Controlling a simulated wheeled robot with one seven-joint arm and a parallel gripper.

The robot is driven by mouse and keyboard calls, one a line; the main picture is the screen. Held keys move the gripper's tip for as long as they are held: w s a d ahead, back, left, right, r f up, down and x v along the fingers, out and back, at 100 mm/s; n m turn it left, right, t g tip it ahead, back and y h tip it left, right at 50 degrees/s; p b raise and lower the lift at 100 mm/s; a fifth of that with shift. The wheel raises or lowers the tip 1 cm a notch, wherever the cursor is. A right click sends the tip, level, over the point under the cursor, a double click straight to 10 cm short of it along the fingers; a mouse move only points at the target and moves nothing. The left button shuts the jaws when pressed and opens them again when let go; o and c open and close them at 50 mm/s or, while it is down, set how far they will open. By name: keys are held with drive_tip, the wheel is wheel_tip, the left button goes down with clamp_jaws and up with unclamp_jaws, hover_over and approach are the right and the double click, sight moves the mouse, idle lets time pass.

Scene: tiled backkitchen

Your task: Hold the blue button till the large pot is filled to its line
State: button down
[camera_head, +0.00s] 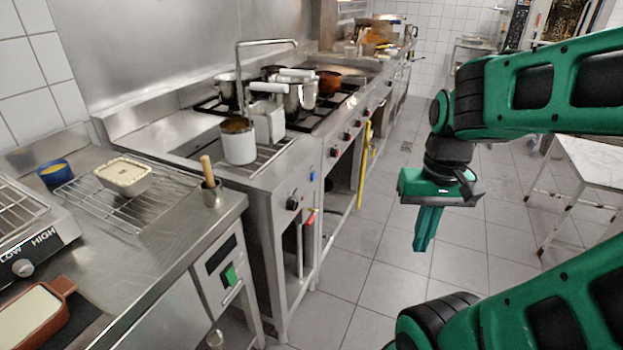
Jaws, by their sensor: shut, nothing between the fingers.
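A small blue button (312,176) is on the steel front of the counter, above a black knob. My gripper (425,240) hangs fingers down over the floor, to the right of the button and apart from it. Its green fingers are shut with nothing between them. A steel pot (239,147) with brown contents stands on a wire grate at the near end of the range. I cannot tell which is the task's large pot. No fill line or water level is readable.
A steel counter (190,235) at the left holds a rack, a pale tub (124,176) and a steel cup (211,193) with a wooden handle. A green switch (230,275) is on its front. A white table (598,165) stands right. Tiled floor between is clear.

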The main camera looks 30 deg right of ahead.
drive_tip(key=m+t+y, duration=0.2)
drive_tip(key=m+t, duration=1.1)
drive_tip(key=m, duration=0.4)
approach(313, 177)
drive_tip(key=s+f, duration=0.1)
drive_tip(key=s, duration=0.2)
drive_tip(key=w+d+f+m+t+h, duration=0.1)
drive_tip(key=d+f+m+h, duration=0.2)
drive_tip(key=d+m, duration=0.4)
drive_tip(key=shift+w+f+m+t, duration=0.3)
drive_tip(key=shift+m+t, duration=0.1)
drive_tip(key=shift+m, duration=0.2)
drive_tip(key=w+a, duration=0.5)
drive_tip(key=w, duration=0.1)
drive_tip(key=shift+w+a, duration=0.3)
drive_tip(key=shift+w, duration=0.1)
drive_tip(key=shift+w+a, duration=0.1)
